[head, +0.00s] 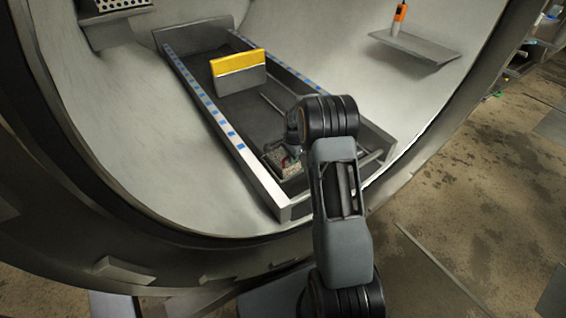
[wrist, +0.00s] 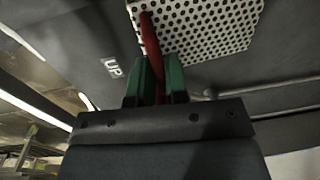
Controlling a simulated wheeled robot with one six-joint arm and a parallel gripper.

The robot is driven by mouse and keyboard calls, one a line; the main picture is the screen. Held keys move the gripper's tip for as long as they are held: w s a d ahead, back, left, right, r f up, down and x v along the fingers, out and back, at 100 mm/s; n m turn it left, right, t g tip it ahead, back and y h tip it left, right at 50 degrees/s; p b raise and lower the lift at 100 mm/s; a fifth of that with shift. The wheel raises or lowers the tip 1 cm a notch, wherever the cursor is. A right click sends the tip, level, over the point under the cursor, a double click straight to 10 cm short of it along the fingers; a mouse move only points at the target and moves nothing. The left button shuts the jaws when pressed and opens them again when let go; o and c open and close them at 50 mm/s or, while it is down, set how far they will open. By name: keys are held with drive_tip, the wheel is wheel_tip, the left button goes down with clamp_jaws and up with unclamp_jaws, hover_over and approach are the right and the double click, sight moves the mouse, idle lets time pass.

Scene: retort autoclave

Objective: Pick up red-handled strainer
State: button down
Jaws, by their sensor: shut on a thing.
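The strainer (wrist: 205,30) is a pale perforated box with a red handle (wrist: 150,45), seen large in the wrist view. My gripper (wrist: 160,82) has green fingers, and they are shut on the red handle, with the strainer's perforated part beyond the fingertips. In the head view the strainer (head: 284,166) shows small at the near end of the long tray, beside my gripper (head: 291,152). My arm hides part of that spot. I cannot tell whether the strainer touches the tray floor.
The tray (head: 235,150) has raised walls with blue marks and lies inside a large round vessel. A yellow-topped plate (head: 238,72) stands upright across it. A side shelf (head: 415,46) at right holds an orange object (head: 399,17). A perforated block (head: 120,6) sits at upper left.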

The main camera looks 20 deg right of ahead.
idle(0.7)
drive_tip(key=shift+r+p, duration=0.3)
drive_tip(key=shift+r, duration=0.4)
wheel_tip(320, 180, up, 3)
drive_tip(key=shift+s+f+p, duration=0.1)
drive_tip(key=shift+f+p, duration=0.1)
drive_tip(key=shift+p, duration=0.35)
drive_tip(key=s+r+p, duration=0.5)
drive_tip(key=s+r, duration=0.4)
drive_tip(key=s, duration=0.4)
drive_tip(key=shift+s+a, duration=0.15)
drive_tip(key=shift+s, duration=0.25)
drive_tip(key=shift+r+p, duration=1.65)
drive_tip(key=shift+r, duration=0.15)
